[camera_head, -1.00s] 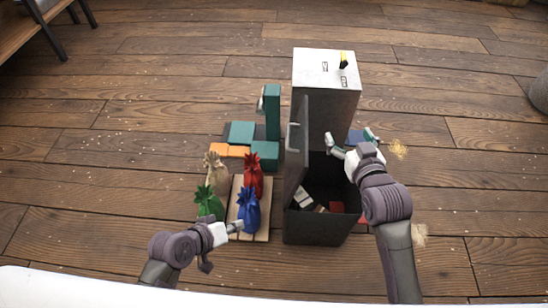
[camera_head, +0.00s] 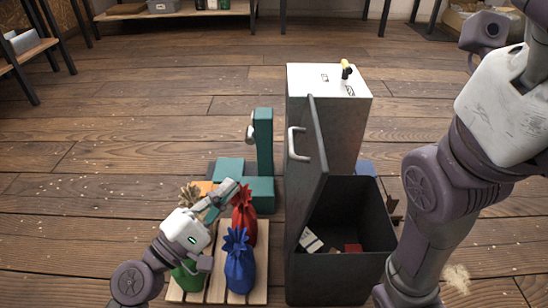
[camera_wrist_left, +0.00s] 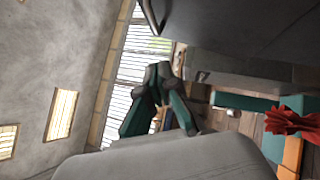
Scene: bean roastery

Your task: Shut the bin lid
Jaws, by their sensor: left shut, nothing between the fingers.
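The dark grey bin (camera_head: 335,280) stands right of centre in the head view, its top open. Its lid (camera_head: 317,175) stands nearly upright along the bin's left side, with a pale handle (camera_head: 296,145) on its left face. The lid's grey face (camera_wrist_left: 240,25) fills the top right of the left wrist view, with the handle (camera_wrist_left: 153,18) at its edge. My left gripper (camera_head: 230,190) is shut and empty, above the bags and left of the lid, apart from it. It also shows in the left wrist view (camera_wrist_left: 157,80). My right gripper is out of view.
Red (camera_head: 244,215), blue (camera_head: 239,262) and green (camera_head: 188,278) bags crowd a wooden pallet (camera_head: 215,285) left of the bin. A teal machine (camera_head: 263,145) stands behind them. A tall grey cabinet (camera_head: 335,120) stands behind the bin. My right arm fills the right side.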

